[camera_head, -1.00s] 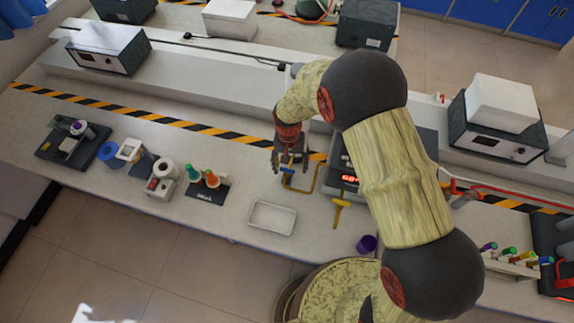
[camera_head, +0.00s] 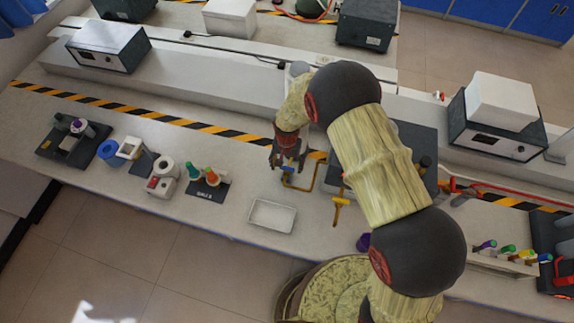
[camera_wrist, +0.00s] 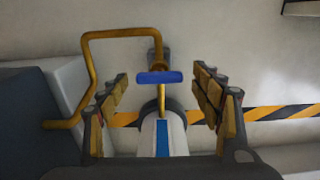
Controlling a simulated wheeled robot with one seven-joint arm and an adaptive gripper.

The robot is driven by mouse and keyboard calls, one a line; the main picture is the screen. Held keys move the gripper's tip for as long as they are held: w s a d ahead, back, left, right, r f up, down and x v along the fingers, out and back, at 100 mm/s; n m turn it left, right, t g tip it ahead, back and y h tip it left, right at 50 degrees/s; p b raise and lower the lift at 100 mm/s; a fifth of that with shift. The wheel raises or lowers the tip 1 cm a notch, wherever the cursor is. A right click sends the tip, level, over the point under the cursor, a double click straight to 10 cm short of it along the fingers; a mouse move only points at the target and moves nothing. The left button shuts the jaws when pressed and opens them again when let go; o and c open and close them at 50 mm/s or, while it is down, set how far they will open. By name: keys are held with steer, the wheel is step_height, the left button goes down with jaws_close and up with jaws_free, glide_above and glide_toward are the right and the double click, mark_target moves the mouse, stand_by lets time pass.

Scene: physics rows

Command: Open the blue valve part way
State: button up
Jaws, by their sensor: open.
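The blue valve handle (camera_wrist: 158,77) shows in the wrist view as a short bar lying crosswise on a yellow pipe (camera_wrist: 108,34). My gripper (camera_wrist: 165,90) is open, with one finger to the left and one to the right of the handle. The handle is in the gap between the fingertips, and I see no contact. In the head view my gripper (camera_head: 287,160) is over the bench with the blue handle (camera_head: 288,169) just below it, partly hidden. The yellow pipe (camera_head: 300,187) bends toward a grey device.
A white tray (camera_head: 272,216) lies in front of the valve. A yellow tap (camera_head: 340,208) stands to the right. My arm covers much of the device on the right.

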steer(key=c, duration=0.3)
steer(key=c, duration=0.8)
steer(key=shift+c, duration=0.3)
steer(key=shift+n, duration=0.4)
steer(key=n+b, duration=0.2)
steer(key=n, duration=0.1)
steer(key=shift+f+n, duration=0.1)
steer(key=shift+n, duration=0.3)
steer(key=shift+n+b, duration=0.7)
steer(key=shift+n, duration=1.4)
steer(key=o, duration=1.2)
steer(key=shift+c, duration=0.2)
